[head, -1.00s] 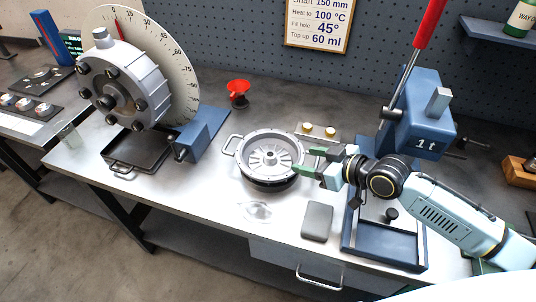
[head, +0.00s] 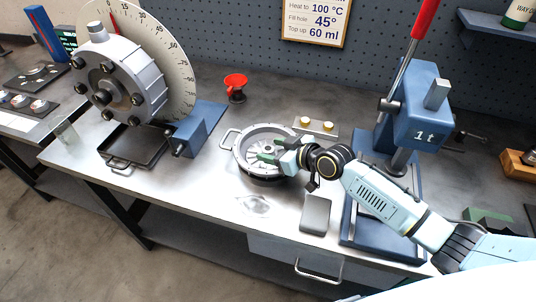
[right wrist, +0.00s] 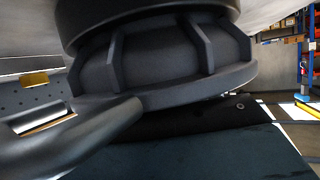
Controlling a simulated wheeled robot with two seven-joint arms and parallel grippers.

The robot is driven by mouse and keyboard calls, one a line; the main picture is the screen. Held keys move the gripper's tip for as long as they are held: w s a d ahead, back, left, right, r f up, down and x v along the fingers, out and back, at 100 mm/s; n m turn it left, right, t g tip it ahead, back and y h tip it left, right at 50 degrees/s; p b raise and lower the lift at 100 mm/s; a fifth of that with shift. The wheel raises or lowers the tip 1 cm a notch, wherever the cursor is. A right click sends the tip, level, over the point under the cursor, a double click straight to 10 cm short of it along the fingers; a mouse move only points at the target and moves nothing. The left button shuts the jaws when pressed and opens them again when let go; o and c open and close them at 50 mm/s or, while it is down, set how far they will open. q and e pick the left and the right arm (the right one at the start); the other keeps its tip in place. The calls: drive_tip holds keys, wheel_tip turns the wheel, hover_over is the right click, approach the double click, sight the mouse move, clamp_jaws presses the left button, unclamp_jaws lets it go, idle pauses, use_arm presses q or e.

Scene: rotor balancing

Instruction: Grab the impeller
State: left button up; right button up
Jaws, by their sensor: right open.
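The impeller (head: 252,154), a pale grey finned wheel, sits inside a round silver housing (head: 242,143) with a loop handle, on the workbench. My right gripper (head: 268,154), with green fingers, is open over the impeller and hides its middle and right side. I cannot tell whether the fingers touch it. The right wrist view shows a large dark ribbed round body (right wrist: 170,60) and a thick curved handle-like bar (right wrist: 70,140) up close; no fingers show there. My left gripper is out of view.
A blue press (head: 412,110) stands on the right, with a grey pad (head: 316,213) before it. A large bolted drum (head: 110,85) with a dial is on the left. The bench front left of the pad is mostly clear.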

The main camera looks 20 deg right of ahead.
drive_tip(key=shift+r, duration=0.1)
clamp_jaws()
